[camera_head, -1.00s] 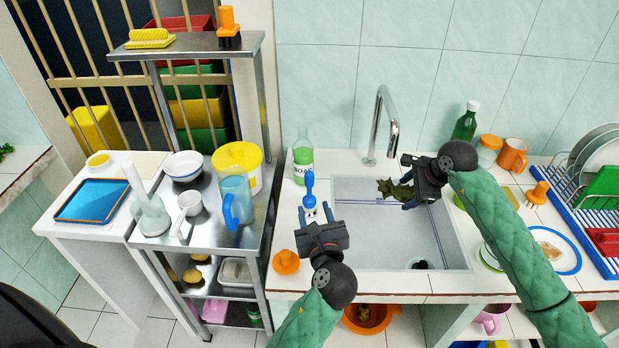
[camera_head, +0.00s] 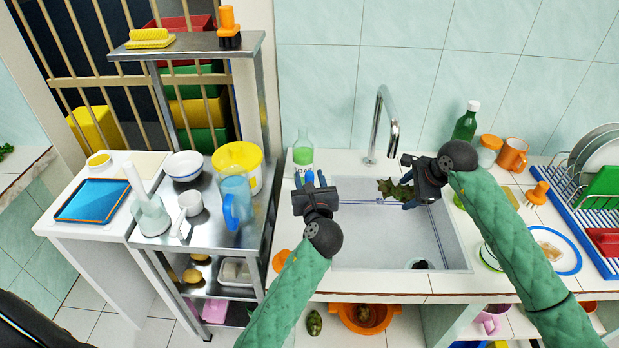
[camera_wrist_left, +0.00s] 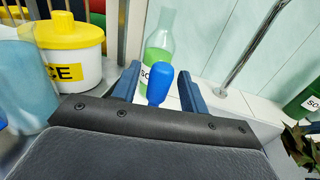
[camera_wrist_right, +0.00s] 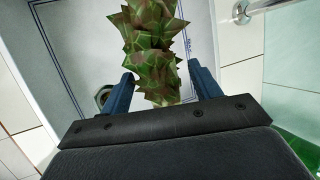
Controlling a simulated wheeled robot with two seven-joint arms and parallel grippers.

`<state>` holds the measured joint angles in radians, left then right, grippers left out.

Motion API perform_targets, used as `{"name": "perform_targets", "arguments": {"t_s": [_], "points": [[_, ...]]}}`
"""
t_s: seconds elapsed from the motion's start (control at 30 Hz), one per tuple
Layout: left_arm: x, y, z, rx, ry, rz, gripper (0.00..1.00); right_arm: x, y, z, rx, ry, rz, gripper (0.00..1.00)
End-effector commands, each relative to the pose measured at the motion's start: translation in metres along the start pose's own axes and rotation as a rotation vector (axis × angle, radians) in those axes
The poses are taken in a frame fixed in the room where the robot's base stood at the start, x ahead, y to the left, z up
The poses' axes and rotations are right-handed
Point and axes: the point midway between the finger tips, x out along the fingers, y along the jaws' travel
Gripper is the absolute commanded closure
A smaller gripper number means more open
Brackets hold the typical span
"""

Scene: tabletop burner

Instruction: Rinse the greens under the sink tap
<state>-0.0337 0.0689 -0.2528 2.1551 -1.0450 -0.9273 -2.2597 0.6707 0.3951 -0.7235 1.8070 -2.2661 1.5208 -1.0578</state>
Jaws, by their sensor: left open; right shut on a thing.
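The spiky green-brown greens (camera_head: 393,189) are over the sink basin (camera_head: 350,245), below the spout of the metal tap (camera_head: 379,125) in the head view. My right gripper (camera_head: 408,190) is shut on them, and they stick out past its fingers in the right wrist view (camera_wrist_right: 152,45). No water shows at the spout. A blue knob (camera_wrist_left: 160,84) stands left of the basin. My left gripper (camera_head: 314,181) is open at the knob, with a finger on either side of it in the left wrist view. I cannot tell whether the fingers touch it.
A clear bottle with green liquid (camera_head: 303,157) stands just behind the left gripper. A steel shelf (camera_head: 222,190) stands left of the counter. The basin's front half is clear.

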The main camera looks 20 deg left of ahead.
Motion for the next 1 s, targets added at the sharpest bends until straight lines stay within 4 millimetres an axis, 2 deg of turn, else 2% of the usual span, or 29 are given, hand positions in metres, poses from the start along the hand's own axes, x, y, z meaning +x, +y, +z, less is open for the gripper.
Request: {"name": "perform_targets", "arguments": {"t_s": [0.13,0.4,0.63,1.0], "points": [[0.0069,-0.0002,0.0002,0.0,0.0,0.0,0.56,-0.0001,-0.0001,0.0001,0.0,0.0,0.0,0.72],[0.0076,-0.0001,0.0001,0.0,0.0,0.0,0.56,-0.0001,-0.0001,0.0,0.0,0.0,0.0,0.72],[0.0074,-0.0001,0.0001,0.0,0.0,0.0,1.0,-0.0001,-0.0001,0.0,0.0,0.0,0.0,0.72],[0.0013,0.0016,-0.0015,-0.011,-0.065,0.002,1.0,-0.0001,-0.0001,0.0001,0.0,0.0,0.0,0.72]]}}
